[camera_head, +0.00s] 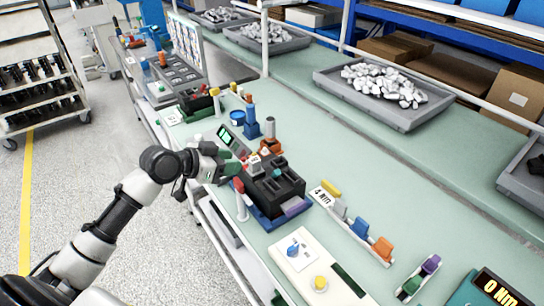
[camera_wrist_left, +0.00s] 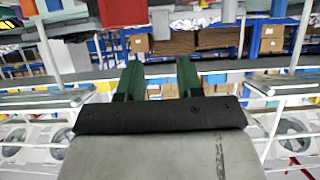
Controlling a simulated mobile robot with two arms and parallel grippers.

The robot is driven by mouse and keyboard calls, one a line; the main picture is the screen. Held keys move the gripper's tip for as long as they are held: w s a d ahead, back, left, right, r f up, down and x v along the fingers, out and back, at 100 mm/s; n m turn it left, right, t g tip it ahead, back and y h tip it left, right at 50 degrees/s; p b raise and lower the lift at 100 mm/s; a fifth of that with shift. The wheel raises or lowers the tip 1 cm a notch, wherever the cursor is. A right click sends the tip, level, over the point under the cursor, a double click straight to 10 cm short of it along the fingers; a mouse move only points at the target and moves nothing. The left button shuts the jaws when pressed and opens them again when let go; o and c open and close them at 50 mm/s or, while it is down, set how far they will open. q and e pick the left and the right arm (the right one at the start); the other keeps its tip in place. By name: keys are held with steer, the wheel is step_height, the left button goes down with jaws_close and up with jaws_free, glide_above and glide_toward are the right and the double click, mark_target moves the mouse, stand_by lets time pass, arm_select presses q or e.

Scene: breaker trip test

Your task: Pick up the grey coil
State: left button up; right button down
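A grey piece that looks like the grey coil (camera_head: 340,208) stands in the narrow rack marked "4 Nm", between a yellow piece (camera_head: 331,188) and a blue piece (camera_head: 360,228). My left gripper (camera_head: 232,169) is beside the black block on its blue base (camera_head: 272,190), apart from the rack and left of the grey piece. In the left wrist view its two green fingers (camera_wrist_left: 159,80) are spread, with nothing seen between them. The grey piece cannot be made out in the left wrist view. My right gripper is not in view.
An orange piece (camera_head: 383,248) stands at the rack's near end. A white panel with blue and yellow knobs (camera_head: 312,268) lies nearer. A small rack with green and purple pieces (camera_head: 419,277) and a display (camera_head: 497,290) are at lower right.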

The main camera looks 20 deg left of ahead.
mark_target(253, 160)
arm_select(q)
steer(key=p+x, duration=0.1)
steer(key=x, duration=0.3)
steer(key=shift+w+d, duration=0.15)
steer(key=shift+w, duration=0.15)
steer(key=p+x, duration=0.2)
steer(key=x, duration=0.3)
steer(key=shift+w+f, duration=0.25)
steer(key=shift+w, duration=0.05)
steer(key=shift+c, duration=0.4)
jaws_close()
steer(key=shift+r, duration=0.1)
